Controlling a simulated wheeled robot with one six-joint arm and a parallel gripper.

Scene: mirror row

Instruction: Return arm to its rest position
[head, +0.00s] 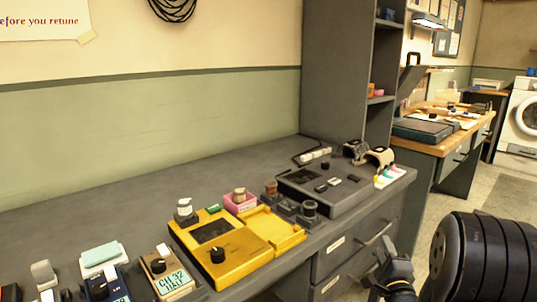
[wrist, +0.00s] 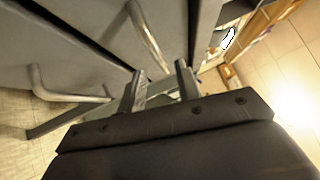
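My gripper (head: 383,254) shows at the lower right of the head view, in front of the bench drawers, below the worktop edge. In the wrist view my gripper (wrist: 158,72) has its two dark fingers apart, with nothing held between them. A metal drawer handle (wrist: 148,38) lies just beyond the fingertips there; I cannot tell how close it is. My dark, ribbed arm link (head: 485,258) fills the lower right corner of the head view.
The grey bench (head: 130,205) carries a yellow device (head: 225,250), a dark device (head: 325,188) and several small items. Drawers with a bar handle (head: 377,233) face my gripper. A tall grey shelf unit (head: 340,75) stands behind. Open floor (head: 500,195) lies to the right.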

